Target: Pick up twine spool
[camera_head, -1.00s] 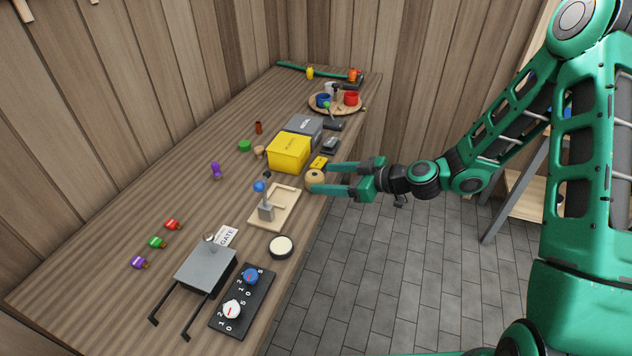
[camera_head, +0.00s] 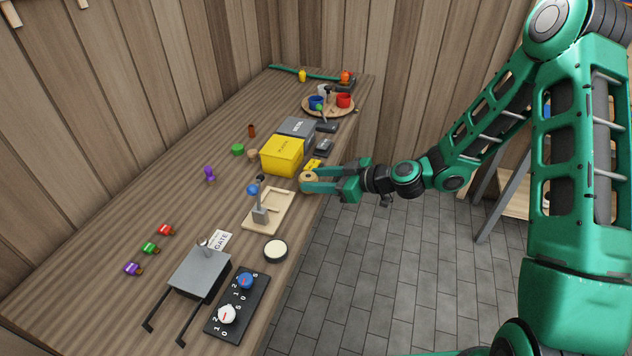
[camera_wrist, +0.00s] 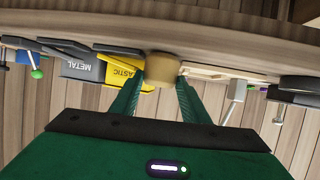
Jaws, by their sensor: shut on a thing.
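The twine spool (camera_head: 309,182) is a small tan cylinder at the right edge of the workbench, just in front of the yellow box. My gripper (camera_head: 312,181) reaches in from the right and is shut on it, one green finger on each side. In the wrist view the spool (camera_wrist: 162,69) sits between the two fingertips. I cannot tell whether the spool still touches the bench top.
A yellow box (camera_head: 282,156) and a grey box (camera_head: 298,131) stand behind the spool. A wooden lever base (camera_head: 270,216) lies in front of it. A round pale-topped tin (camera_head: 276,250) sits nearer.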

